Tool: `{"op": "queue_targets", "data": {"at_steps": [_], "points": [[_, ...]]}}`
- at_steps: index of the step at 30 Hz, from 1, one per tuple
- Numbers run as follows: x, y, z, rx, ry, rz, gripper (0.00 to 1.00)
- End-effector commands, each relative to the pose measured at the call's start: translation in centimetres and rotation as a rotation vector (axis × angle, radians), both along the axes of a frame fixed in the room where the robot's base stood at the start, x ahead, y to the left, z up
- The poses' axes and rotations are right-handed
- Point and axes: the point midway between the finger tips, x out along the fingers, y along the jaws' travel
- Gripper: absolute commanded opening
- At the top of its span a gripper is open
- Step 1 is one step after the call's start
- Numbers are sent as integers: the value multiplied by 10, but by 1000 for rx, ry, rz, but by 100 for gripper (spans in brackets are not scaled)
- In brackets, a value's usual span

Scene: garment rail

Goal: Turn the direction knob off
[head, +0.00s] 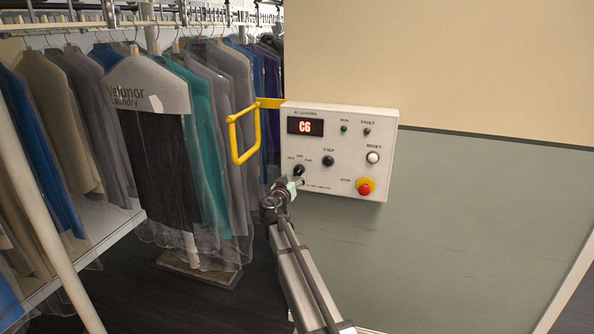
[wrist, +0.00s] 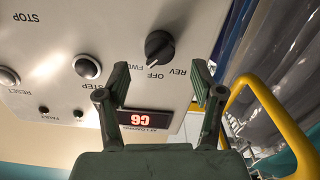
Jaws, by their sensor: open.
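The direction knob (head: 299,170) is a black rotary knob low on the left of the white control panel (head: 340,125), with REV, OFF and FWD labels around it. In the wrist view, which is upside down, the knob (wrist: 160,47) shows whole, its ridge slanting to the lower left, toward the FWD side of OFF. My gripper (wrist: 160,82) is open, its two fingers apart with nothing between them. In the head view my gripper (head: 289,186) is just below and left of the knob. The fingers appear apart from the knob.
The panel also carries a step button (head: 328,160), a reset button (head: 373,157), a red stop button (head: 365,187) and a red display (head: 305,127) reading C6. A yellow bar (head: 243,135) juts out left of the panel, close to my gripper. Bagged garments (head: 205,120) hang farther left.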

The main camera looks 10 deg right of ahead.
Motion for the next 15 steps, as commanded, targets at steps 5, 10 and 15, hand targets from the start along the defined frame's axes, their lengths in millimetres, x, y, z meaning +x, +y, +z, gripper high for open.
{"op": "queue_targets", "data": {"at_steps": [5, 10, 15], "points": [[28, -13, 3, 0, 1, -1, 67], [39, -19, 1, 0, 0, 0, 67], [42, -21, 0, 0, 0, 0, 67]]}}
